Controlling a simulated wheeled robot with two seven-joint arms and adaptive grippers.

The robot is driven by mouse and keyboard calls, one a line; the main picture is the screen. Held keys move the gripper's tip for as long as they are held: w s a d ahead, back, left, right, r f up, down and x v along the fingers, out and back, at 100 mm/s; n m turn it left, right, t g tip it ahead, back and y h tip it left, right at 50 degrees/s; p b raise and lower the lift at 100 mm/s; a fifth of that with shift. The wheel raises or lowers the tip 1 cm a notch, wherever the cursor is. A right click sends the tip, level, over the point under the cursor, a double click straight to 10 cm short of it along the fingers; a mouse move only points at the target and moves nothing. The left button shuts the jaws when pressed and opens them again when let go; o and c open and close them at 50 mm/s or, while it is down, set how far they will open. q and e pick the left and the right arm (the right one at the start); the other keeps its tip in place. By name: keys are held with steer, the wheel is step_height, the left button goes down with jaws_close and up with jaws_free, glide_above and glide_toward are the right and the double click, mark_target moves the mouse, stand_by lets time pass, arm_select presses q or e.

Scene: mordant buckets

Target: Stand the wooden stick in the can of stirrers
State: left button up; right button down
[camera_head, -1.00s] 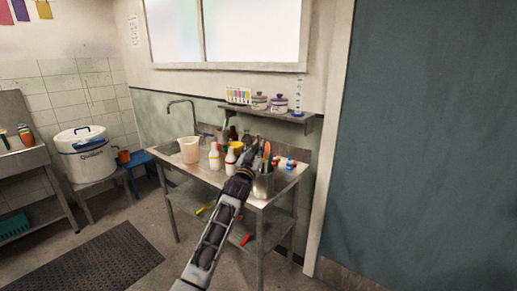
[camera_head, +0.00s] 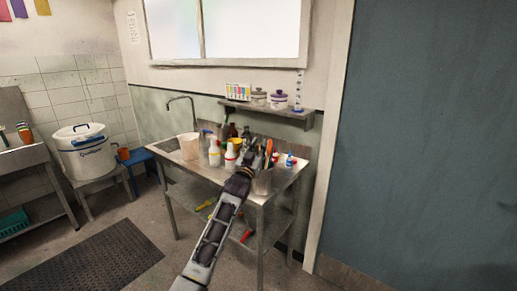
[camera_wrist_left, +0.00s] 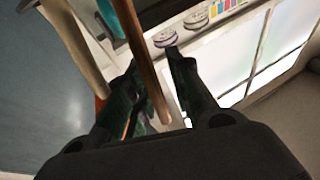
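My left gripper (camera_head: 247,163) is over the table, beside the can's upper left edge. In the left wrist view my left gripper (camera_wrist_left: 152,62) has its two dark fingers apart. A brown wooden stick (camera_wrist_left: 146,60) runs between them, close to the left finger, with a gap to the right finger. The stick's far end leaves the picture, so I cannot tell whether it is in the can. My right gripper is not in view.
White bottles (camera_head: 214,154) and a beige bucket (camera_head: 189,147) stand left of the gripper. A blue-capped bottle (camera_head: 290,161) is right of the can. A wall shelf (camera_head: 268,107) with jars is behind. A broad wooden handle (camera_wrist_left: 76,45) is close to the fingers.

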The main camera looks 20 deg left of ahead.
arm_select(q)
steer(key=shift+o, duration=0.5)
steer(key=shift+s, duration=0.15)
steer(key=v, duration=1.1)
steer(key=shift+s, duration=0.35)
steer(key=shift+f, duration=0.15)
stand_by(1.0)
